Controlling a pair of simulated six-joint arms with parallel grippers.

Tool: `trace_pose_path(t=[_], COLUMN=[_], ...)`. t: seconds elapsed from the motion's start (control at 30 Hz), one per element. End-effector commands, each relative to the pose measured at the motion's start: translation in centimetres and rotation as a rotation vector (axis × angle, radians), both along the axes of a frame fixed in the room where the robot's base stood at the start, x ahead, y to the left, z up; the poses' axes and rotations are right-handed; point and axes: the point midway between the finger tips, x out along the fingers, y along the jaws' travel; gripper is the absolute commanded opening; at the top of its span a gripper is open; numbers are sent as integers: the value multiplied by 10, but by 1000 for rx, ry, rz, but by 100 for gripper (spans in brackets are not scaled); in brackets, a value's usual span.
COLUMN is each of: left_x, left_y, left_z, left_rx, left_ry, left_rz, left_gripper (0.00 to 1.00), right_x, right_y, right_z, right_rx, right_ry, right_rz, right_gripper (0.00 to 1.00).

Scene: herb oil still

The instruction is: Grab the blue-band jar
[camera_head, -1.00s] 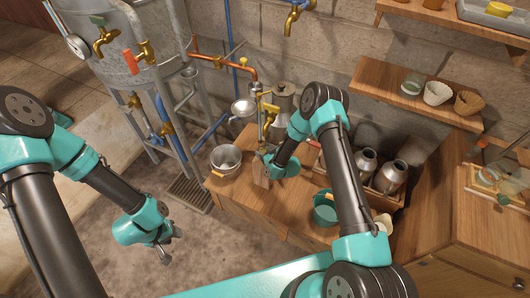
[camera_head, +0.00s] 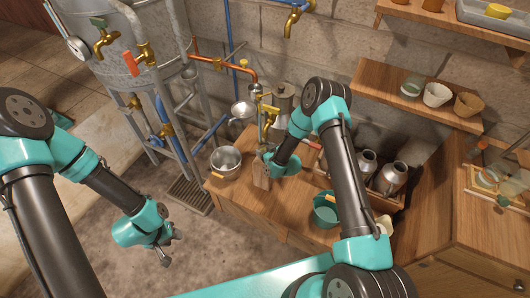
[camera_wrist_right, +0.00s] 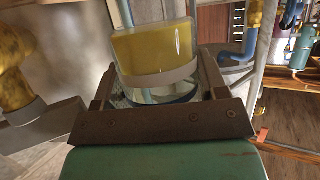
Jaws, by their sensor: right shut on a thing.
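A clear glass jar (camera_wrist_right: 155,48) with yellow oil in its upper part stands between the fingers of my right gripper in the right wrist view. It has a pale band around its middle and a dark blue band (camera_wrist_right: 178,99) lower down. My right gripper (camera_wrist_right: 158,85) is shut on this jar, one finger on each side. In the head view my right gripper (camera_head: 262,170) is at the left part of the wooden bench, and the jar is hard to make out there. My left gripper (camera_head: 172,248) hangs empty over the floor with its fingers apart.
A metal pot (camera_head: 226,161) stands on the bench left of my right gripper. Brass taps and pipes rise behind. A teal pot (camera_head: 325,210) and metal cans (camera_head: 390,178) are to the right. The floor around the left gripper is clear.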

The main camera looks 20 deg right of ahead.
Motion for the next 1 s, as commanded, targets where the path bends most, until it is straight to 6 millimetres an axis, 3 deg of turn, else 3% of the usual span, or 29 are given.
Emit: trace_pose_path(t=[0.13,1.0], left_x=[0,0], left_y=[0,0], left_z=[0,0], left_rx=[0,0], left_ry=[0,0], left_rz=[0,0], left_gripper=[40,40], right_x=[-1,-93], right_y=[1,28], right_z=[13,20], right_rx=[0,0], right_ry=[-1,1], right_rz=[1,3], right_gripper=[32,32])
